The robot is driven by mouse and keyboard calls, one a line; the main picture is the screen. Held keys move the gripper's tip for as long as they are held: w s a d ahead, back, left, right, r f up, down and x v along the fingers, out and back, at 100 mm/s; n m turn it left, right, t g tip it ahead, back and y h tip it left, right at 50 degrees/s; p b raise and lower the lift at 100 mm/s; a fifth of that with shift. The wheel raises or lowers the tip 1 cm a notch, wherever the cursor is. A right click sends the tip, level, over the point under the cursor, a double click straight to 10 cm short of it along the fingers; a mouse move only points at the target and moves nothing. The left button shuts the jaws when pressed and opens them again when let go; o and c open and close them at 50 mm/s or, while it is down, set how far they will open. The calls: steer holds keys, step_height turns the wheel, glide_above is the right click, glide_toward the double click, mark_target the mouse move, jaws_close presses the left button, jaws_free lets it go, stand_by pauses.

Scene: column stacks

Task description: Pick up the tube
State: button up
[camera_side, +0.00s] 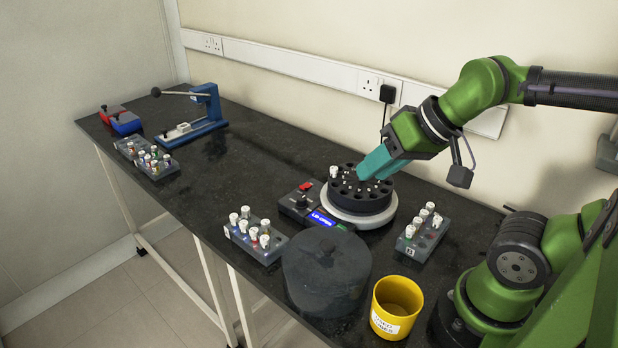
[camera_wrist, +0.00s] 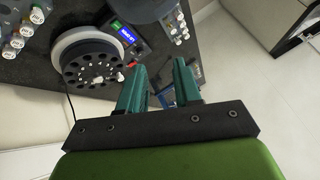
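A round black rotor (camera_side: 357,198) sits in a grey-rimmed centrifuge, and it also shows in the wrist view (camera_wrist: 88,66). A white-capped tube (camera_side: 333,172) stands at the rotor's left edge in the side view. Smaller white tops show in other rotor slots. White-capped tubes also stand in the racks, and I cannot tell which tube is meant. My gripper (camera_side: 363,173) has teal fingers and is tilted down close over the rotor. In the wrist view its fingers (camera_wrist: 160,72) stand apart with nothing seen between them. The fingers hide part of the rotor in the side view.
A tube rack (camera_side: 240,250) stands left of the centrifuge, and a rack marked B (camera_side: 408,248) stands right. A dark round lid (camera_side: 327,272) and a yellow cup (camera_side: 396,300) stand in front. A blue lever press (camera_side: 206,105) and another rack (camera_side: 126,150) are farther left. Bare bench lies between.

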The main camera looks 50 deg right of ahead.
steer(key=n+g+h, duration=0.2)
steer(key=n+g, duration=0.4)
steer(key=g, duration=0.1)
glide_above(234, 216)
step_height(234, 216, down, 14)
steer(key=shift+a+f, duration=0.1)
steer(key=shift+f, duration=3.2)
jaws_close()
